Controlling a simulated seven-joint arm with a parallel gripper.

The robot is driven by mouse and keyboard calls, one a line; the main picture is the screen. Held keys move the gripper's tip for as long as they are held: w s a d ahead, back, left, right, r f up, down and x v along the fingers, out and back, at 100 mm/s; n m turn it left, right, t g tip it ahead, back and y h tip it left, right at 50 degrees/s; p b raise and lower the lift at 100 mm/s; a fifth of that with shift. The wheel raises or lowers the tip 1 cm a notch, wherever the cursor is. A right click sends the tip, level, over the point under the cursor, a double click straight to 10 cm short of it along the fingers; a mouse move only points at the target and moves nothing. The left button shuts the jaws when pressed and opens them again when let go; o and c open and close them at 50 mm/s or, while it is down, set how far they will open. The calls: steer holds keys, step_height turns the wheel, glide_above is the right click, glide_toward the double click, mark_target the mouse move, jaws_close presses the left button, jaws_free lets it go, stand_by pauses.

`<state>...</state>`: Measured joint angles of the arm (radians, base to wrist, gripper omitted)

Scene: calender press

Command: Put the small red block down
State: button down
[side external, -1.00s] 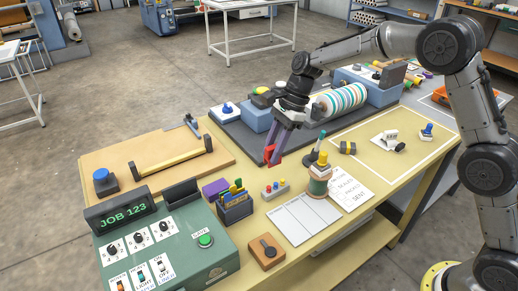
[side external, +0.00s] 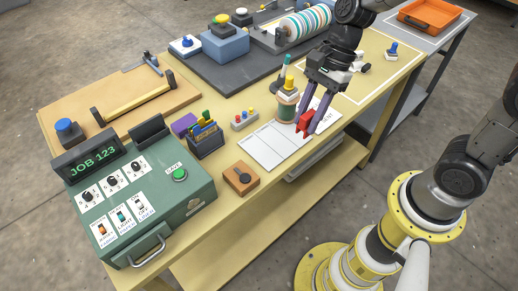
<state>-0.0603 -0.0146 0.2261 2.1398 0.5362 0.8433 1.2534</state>
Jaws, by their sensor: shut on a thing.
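The small red block (side external: 305,119) is between the fingertips of my gripper (side external: 307,125). My gripper is shut on it and points down. It hangs near the right end of the white ruled sheet (side external: 270,146) and close to the table's front edge, just right of the spool-like pot (side external: 286,104). I cannot tell exactly how high the block is above the table.
A wooden block with a dark knob (side external: 241,178), a pen box (side external: 206,140) and a green control box (side external: 150,205) stand further left.

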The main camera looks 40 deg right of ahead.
steer(key=w+a+f, duration=0.1)
steer(key=w+f, duration=0.1)
steer(key=w, duration=0.1)
steer(key=w+a+f, duration=0.2)
steer(key=w+f, duration=0.1)
steer(key=w+a+f, duration=0.1)
steer(key=w+f, duration=0.1)
steer(key=w, duration=0.1)
steer(key=shift+a+f, duration=0.15)
steer(key=shift+a, duration=0.1)
steer(key=shift+w+a+f, duration=0.15)
steer(key=shift+w+f, duration=0.35)
steer(key=shift+f, duration=1.65)
steer(key=shift+f, duration=0.1)
steer(key=c, duration=0.6)
jaws_free()
